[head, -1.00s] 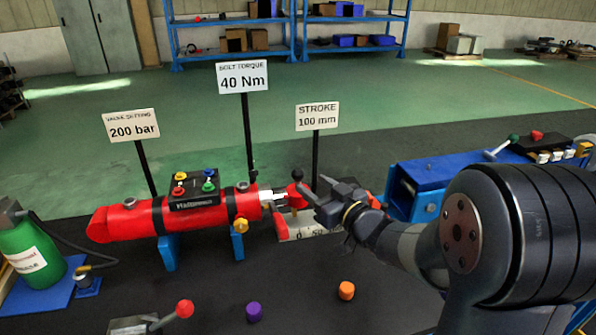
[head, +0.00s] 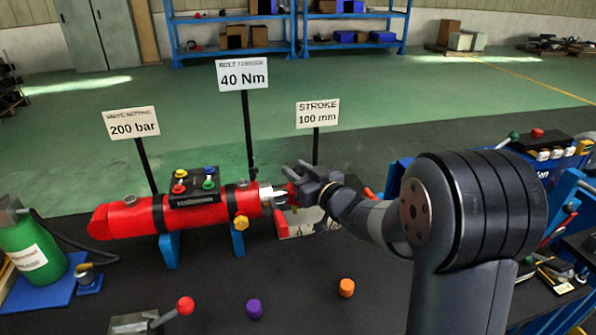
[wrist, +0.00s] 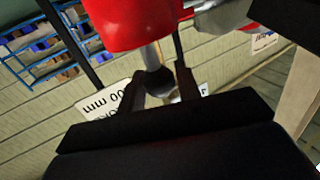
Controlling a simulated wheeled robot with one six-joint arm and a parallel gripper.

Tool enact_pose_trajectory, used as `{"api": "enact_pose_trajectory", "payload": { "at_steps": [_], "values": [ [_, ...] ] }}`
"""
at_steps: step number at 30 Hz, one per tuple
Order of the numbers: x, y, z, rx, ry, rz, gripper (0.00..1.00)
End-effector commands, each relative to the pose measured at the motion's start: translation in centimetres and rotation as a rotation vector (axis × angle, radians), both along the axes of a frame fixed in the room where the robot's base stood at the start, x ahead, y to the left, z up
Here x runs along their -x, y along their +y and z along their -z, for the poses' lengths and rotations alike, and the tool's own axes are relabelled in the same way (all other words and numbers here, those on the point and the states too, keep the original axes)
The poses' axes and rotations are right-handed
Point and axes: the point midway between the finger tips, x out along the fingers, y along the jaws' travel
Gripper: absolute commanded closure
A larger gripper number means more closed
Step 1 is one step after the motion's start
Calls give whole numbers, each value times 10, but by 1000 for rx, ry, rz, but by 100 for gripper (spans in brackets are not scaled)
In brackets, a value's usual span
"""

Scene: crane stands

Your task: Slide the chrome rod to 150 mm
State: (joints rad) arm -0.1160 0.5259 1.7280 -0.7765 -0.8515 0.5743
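The red cylinder (head: 135,217) lies on blue supports, and the short chrome rod (head: 271,193) sticks out of its right end. The red rod head (wrist: 140,20) shows in the wrist view, with a thin stem and a dark ball knob (wrist: 159,82). My gripper (head: 294,172) is at the rod head and hides the knob in the head view. In the wrist view my gripper's fingers (wrist: 161,92) stand either side of the knob and look open. The scale plate (head: 298,222) below is mostly hidden by my gripper. The stroke sign (head: 317,115) reads 100 mm.
Signs for bolt torque (head: 242,75) and valve setting (head: 132,123) stand behind the cylinder. A purple knob (head: 254,309), an orange knob (head: 346,288) and a red-balled lever (head: 185,307) are in front. A green bottle (head: 30,250) stands left. Blue equipment stands right.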

Motion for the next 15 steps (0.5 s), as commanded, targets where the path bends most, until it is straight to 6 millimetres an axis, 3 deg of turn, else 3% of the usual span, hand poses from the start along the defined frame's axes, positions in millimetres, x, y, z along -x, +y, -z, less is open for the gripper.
{"api": "enact_pose_trajectory", "payload": {
  "at_steps": [11, 15],
  "values": [
    [0, 0, 0, 0, 0, 0, 99],
    [0, 0, 0, 0, 0, 0, 100]
  ]
}}
